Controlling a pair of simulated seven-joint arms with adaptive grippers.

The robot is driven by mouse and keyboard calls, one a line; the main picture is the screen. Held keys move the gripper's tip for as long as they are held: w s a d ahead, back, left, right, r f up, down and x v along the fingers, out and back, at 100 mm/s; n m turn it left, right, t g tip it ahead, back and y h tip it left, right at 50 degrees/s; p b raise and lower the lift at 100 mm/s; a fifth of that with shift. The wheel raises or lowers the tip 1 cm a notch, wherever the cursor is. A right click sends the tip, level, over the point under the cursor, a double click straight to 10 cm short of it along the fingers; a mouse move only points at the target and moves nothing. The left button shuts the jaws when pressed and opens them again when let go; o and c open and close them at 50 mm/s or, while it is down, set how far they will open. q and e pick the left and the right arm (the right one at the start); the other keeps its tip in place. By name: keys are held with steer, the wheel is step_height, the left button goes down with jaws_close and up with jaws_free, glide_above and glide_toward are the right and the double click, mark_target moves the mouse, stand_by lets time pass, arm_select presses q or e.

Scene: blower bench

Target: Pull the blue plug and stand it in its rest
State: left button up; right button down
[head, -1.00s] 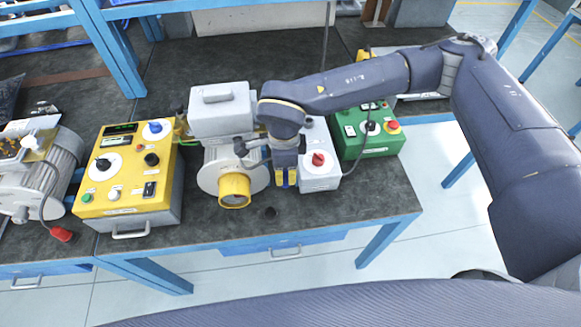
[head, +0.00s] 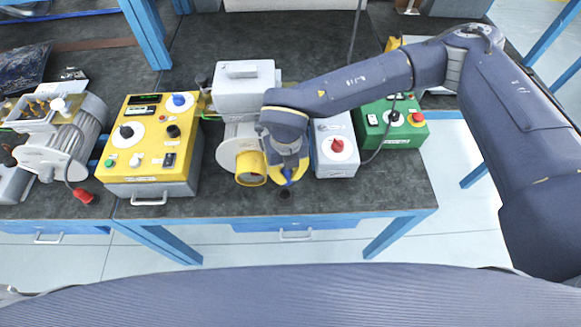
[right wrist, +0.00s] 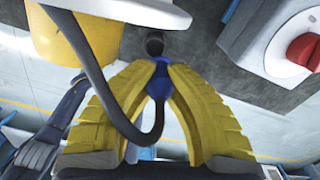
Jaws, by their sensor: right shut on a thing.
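The blue plug (head: 287,174) is between the yellow fingertips of my right gripper (head: 288,179), in front of the blower. In the right wrist view the fingertips (right wrist: 160,82) are shut on the blue plug (right wrist: 159,85), and a dark cable loops from it across the fingers. A small dark round fitting (head: 284,194), which looks like the rest, is on the bench just in front of the plug. It also shows beyond the fingertips in the right wrist view (right wrist: 153,44). I cannot tell whether plug and rest touch. My left gripper is not in view.
The blower (head: 244,158) with its yellow outlet is close on the left of the gripper. A grey box with a red knob (head: 337,146) is close on the right. A yellow control box (head: 152,145) and a green box (head: 393,130) stand farther out. The bench front is mostly clear.

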mark_target(284, 170)
steer(key=shift+s+a+f+m, duration=0.15)
steer(key=shift+a+f+m, duration=0.05)
steer(key=shift+m, duration=0.5)
steer(key=shift+s+a+f+m, duration=0.1)
steer(key=shift+a+f+m, duration=0.1)
steer(key=shift+m, duration=0.5)
steer(key=shift+f, duration=2.15)
steer(key=shift+f, duration=0.75)
steer(key=c, duration=1.4)
jaws_free()
steer(key=shift+r, duration=0.1)
step_height(284, 170, up, 12)
steer(key=shift+f, duration=0.1)
